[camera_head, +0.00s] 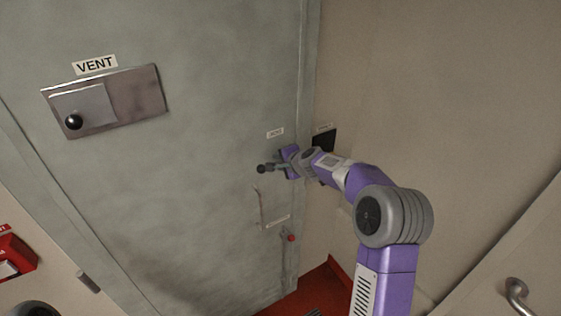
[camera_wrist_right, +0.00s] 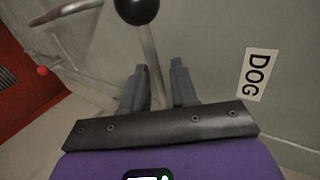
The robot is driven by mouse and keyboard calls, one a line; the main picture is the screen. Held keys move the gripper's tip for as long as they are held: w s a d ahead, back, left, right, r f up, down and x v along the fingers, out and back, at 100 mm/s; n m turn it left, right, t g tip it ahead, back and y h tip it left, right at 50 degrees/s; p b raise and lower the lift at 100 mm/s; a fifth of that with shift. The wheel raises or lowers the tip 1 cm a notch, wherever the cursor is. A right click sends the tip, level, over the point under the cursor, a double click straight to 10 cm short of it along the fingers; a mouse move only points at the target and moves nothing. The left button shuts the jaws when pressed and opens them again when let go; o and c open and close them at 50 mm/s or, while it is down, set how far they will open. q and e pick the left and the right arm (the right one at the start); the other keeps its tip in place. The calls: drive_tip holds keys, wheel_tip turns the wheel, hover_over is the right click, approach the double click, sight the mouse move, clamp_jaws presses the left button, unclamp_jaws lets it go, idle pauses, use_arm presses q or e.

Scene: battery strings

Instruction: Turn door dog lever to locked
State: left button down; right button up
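The dog lever is a metal rod (camera_wrist_right: 153,62) with a black ball knob (camera_wrist_right: 137,9). In the head view the knob (camera_head: 262,169) points left on the grey-green door (camera_head: 215,90), below a small label (camera_head: 275,132). The label reads DOG in the right wrist view (camera_wrist_right: 257,74). My right gripper (camera_head: 281,168) is at the lever, right of the knob. In the right wrist view its two grey fingers (camera_wrist_right: 160,80) stand apart with the rod between them. A gap shows on the right side of the rod. The lever's pivot is hidden. My left gripper is out of view.
A pull handle (camera_head: 264,212) and a red-knobbed part (camera_head: 291,238) are on the door below the lever. A VENT plate (camera_head: 138,95) is at the upper left. A beige wall (camera_head: 430,90) stands right of the door. A red box (camera_head: 14,257) is at lower left.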

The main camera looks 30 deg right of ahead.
drive_tip(key=v, duration=0.7)
drive_tip(key=shift+s+r, duration=0.2)
drive_tip(key=shift+s, duration=0.05)
drive_tip(key=s+a+f+n+g+b, duration=0.2)
drive_tip(key=s+a+f, duration=0.1)
drive_tip(key=f, duration=0.8)
drive_tip(key=s+a+f+n+g+b, duration=0.2)
drive_tip(key=s+a+f+b, duration=0.15)
drive_tip(key=f, duration=0.75)
drive_tip(key=s+a+f+n+g+b, duration=0.15)
drive_tip(key=a+f, duration=0.25)
drive_tip(key=f, duration=0.7)
drive_tip(key=s+a+f+n+g+y+b, duration=0.1)
drive_tip(key=s+a+f+n+b, duration=0.1)
drive_tip(key=s+f, duration=0.5)
drive_tip(key=s+a+f+n+g+y+b, duration=0.1)
drive_tip(key=s+a+f+n+g+b, duration=0.1)
drive_tip(key=s+a+f, duration=0.4)
drive_tip(key=s+a+f+n+g+y+b, duration=0.1)
drive_tip(key=s+a+f+n, duration=0.4)
drive_tip(key=s, duration=0.5)
wheel_tip(320, 180, down, 3)
drive_tip(key=shift+s+a+r+g+b, duration=0.2)
drive_tip(key=shift+s+g+b, duration=0.3)
drive_tip(key=shift+b, duration=0.7)
drive_tip(key=shift+w, duration=0.1)
